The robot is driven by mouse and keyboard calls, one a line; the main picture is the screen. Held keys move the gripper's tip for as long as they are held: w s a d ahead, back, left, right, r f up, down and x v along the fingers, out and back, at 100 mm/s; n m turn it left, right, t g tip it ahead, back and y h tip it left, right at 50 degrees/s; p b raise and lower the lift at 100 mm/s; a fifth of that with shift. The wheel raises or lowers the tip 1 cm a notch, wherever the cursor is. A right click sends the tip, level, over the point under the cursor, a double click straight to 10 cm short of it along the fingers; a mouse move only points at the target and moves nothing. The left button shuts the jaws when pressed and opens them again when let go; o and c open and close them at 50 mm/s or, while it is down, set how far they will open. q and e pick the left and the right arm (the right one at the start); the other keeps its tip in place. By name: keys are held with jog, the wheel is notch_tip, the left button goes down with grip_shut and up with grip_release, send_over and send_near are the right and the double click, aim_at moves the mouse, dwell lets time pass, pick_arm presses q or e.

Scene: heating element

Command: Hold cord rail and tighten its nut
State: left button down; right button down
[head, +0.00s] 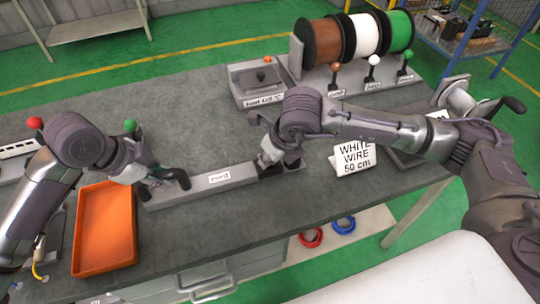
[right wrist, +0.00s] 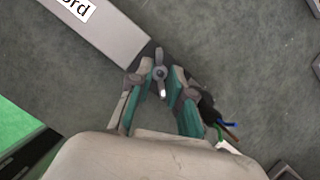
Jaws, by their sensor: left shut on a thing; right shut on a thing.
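The cord rail (head: 232,183) is a long grey bar with a small white label, lying on the dark table. Its labelled end (right wrist: 102,35) also shows in the right wrist view. My left gripper (head: 160,177) is shut at the rail's left end, by a black part; its fingertips are partly hidden. My right gripper (head: 268,160) is at the rail's right end. In the right wrist view, the metal wing nut (right wrist: 160,72) sits at the rail's end between the teal pads of my right gripper (right wrist: 158,84), which is shut on it.
An orange tray (head: 105,228) stands left of the rail. A "WHITE WIRE 50 cm" sign (head: 354,158) stands to the right. Brown, white and green spools (head: 325,40) stand at the back. Dark cord with coloured wire ends (right wrist: 212,112) lies right of my right gripper.

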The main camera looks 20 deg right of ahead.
jog(key=m, duration=0.1)
jog(key=m+h, duration=0.1)
jog(key=m, duration=0.2)
jog(key=shift+s+a+m+h, duration=0.1)
jog(key=shift+a+m+h, duration=0.2)
jog(key=shift+h, duration=0.1)
jog(key=m+h, duration=0.1)
jog(key=m, duration=0.3)
jog(key=shift+h, duration=0.3)
jog(key=shift+m, duration=0.3)
jog(key=c, duration=1.1)
grip_release()
jog(key=shift+v, duration=6)
